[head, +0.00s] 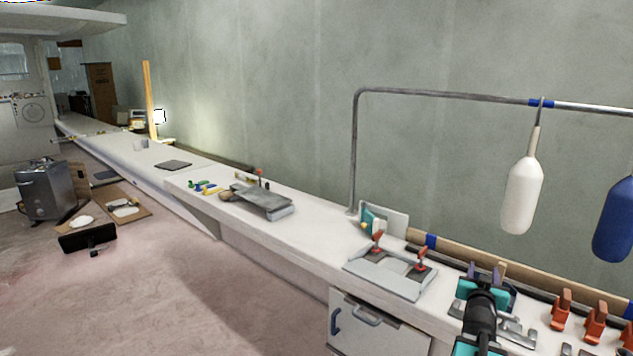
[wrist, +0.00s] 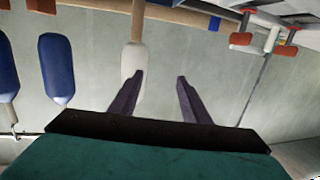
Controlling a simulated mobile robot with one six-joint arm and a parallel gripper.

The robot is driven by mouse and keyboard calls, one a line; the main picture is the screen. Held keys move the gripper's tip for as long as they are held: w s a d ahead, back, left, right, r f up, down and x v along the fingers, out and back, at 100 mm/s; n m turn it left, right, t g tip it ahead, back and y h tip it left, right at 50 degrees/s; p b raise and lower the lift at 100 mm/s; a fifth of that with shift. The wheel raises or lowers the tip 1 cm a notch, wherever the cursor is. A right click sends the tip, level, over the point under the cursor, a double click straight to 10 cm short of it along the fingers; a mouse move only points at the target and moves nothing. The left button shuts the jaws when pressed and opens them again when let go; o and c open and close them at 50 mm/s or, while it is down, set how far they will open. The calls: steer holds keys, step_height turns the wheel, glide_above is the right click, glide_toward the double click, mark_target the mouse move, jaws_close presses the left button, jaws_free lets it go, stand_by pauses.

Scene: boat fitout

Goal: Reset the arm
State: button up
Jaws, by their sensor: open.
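My gripper (wrist: 160,77) is open in the wrist view, its two dark fingers apart with nothing between them. Behind the left finger hangs a white fender (wrist: 132,62), apart from the gripper as far as I can tell. In the head view my arm stands at the lower right in front of the bench, and the gripper (head: 487,272) is partly hidden behind the arm's dark and teal links. The wrist view looks toward the wall with the scene appearing upside down.
A white bench (head: 310,232) runs along the wall. A grey tray with red-handled levers (head: 385,272) lies left of my arm. A metal rail (head: 440,94) carries the white fender (head: 522,195) and a blue fender (head: 614,225). Red clamps (head: 594,322) stand at right. The floor (head: 170,285) at left is open.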

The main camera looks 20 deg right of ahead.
steer(key=w+a+f+n+t+y, duration=0.1)
steer(key=w+a+f+n+y, duration=0.15)
steer(key=w+a+f, duration=0.6)
steer(key=w+a+f+n+y, duration=0.1)
steer(key=w+a+f+y, duration=0.3)
steer(key=a+f, duration=0.6)
steer(key=w+a+f+n+g+y+b, duration=0.1)
steer(key=a+f+n+g+y, duration=0.25)
steer(key=a+f, duration=1.65)
steer(key=s+a+f+n+g+y, duration=0.1)
steer(key=s+a+f+g+y, duration=0.15)
steer(key=s+a+f, duration=0.65)
steer(key=s+a+f+n+g+y, duration=0.1)
steer(key=s+a+f+g, duration=0.2)
steer(key=s+a+f, duration=0.55)
steer(key=s+a+r+g, duration=0.1)
steer(key=s+a+g, duration=0.1)
steer(key=s, duration=0.6)
steer(key=s+a+r+n+g, duration=0.1)
steer(key=s+a+g, duration=0.2)
steer(key=s, duration=0.6)
steer(key=g, duration=0.2)
steer(key=shift+s+a+n+g, duration=0.2)
steer(key=shift+n+g, duration=0.1)
